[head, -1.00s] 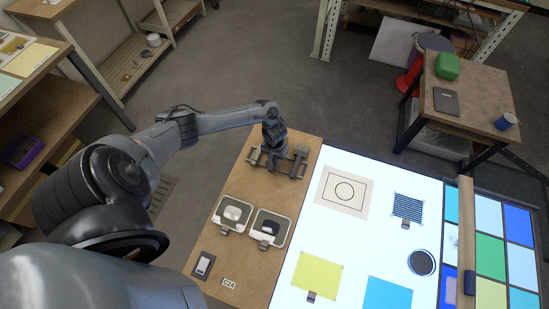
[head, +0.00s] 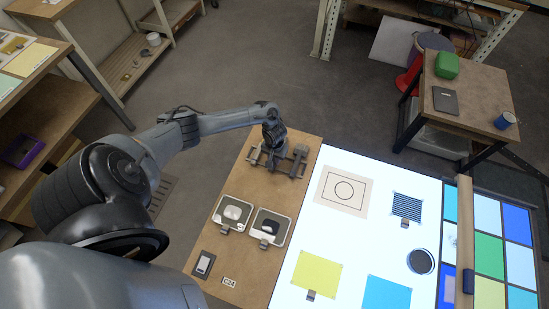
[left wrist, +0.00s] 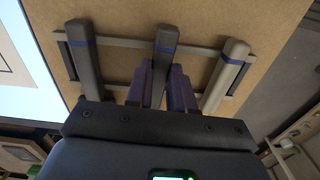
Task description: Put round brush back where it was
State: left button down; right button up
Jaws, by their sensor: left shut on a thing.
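My left gripper (left wrist: 163,88) is at the brush rack (left wrist: 120,42) on the wooden board. In the left wrist view its fingers are on both sides of the middle brush handle (left wrist: 165,42), which is grey with a blue band, and it is shut on it. This handle lies across the rack's bars, between a left handle (left wrist: 82,55) and a right handle (left wrist: 226,75), both banded in blue. The bristles are hidden, so I cannot tell the brush's shape. In the head view the gripper (head: 271,150) is over the rack (head: 290,168). My right gripper is not in view.
Two trays (head: 231,213) (head: 270,228) with a white and a dark lump lie nearer on the wooden board (head: 228,260). The lit white table (head: 330,240) to the right holds coloured sheets, a dark disc (head: 421,261) and a wooden bar (head: 465,220) beside a coloured glass panel (head: 489,250).

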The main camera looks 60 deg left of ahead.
pick_arm(q)
jog(key=shift+f, duration=0.25)
jog(key=c, duration=0.9)
grip_release()
